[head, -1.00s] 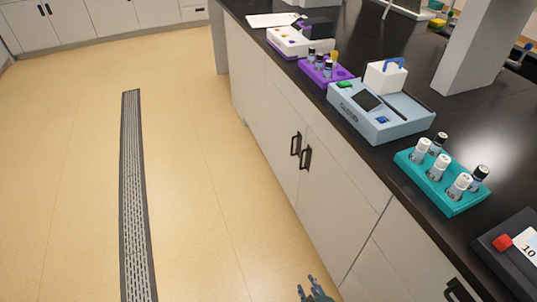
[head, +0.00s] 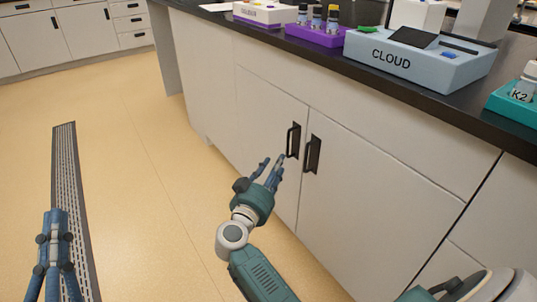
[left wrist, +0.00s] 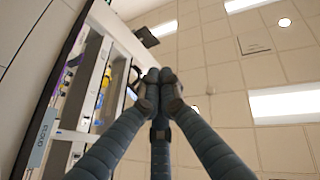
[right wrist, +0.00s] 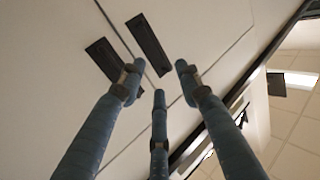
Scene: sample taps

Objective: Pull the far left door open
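The bench front has a left white door (head: 262,125) and a right white door (head: 350,205), both shut. The left door's black handle (head: 293,141) and the right door's black handle (head: 312,154) stand side by side. My right gripper (head: 272,168) is open and empty, just below and left of the left door's handle. In the right wrist view its three fingers (right wrist: 157,80) are spread before two dark handles, with no contact that I can make out. My left gripper (head: 56,218) is shut and empty, over the floor at far left. Its fingertips (left wrist: 158,78) meet in the left wrist view.
The black bench top (head: 400,96) overhangs the doors. On it stand a purple rack (head: 318,35), a light blue CLOUD device (head: 385,60) and a teal rack (head: 515,105). A floor grate (head: 66,165) runs along the left. The floor (head: 150,200) before the doors is clear.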

